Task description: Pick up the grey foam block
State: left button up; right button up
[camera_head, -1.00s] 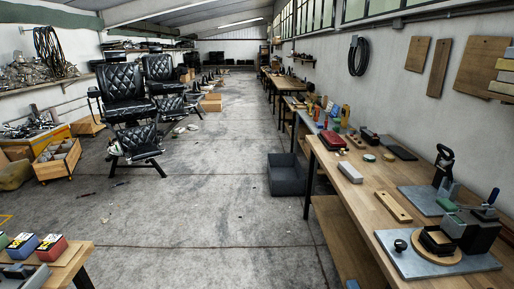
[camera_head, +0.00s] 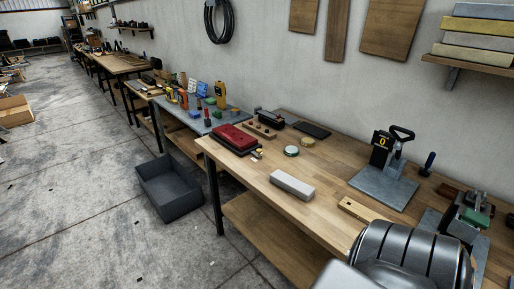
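A light grey rectangular block (camera_head: 292,185) lies flat on the wooden workbench (camera_head: 262,178), near its front edge. It looks like the grey foam block, and nothing covers it. Part of my arm (camera_head: 415,252), dark and rounded, fills the lower right corner and hides part of the bench there. Neither of my grippers is in view.
A red case (camera_head: 235,138) and a round green-topped tin (camera_head: 291,151) lie behind the block. A wooden bar (camera_head: 362,210) lies to its right, near a metal press (camera_head: 385,180). A dark grey bin (camera_head: 170,188) stands on the floor at left. Bench around the block is clear.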

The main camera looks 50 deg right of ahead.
aim_at(303, 191)
jog(key=i, duration=1.4)
jog(key=z, duration=3.1)
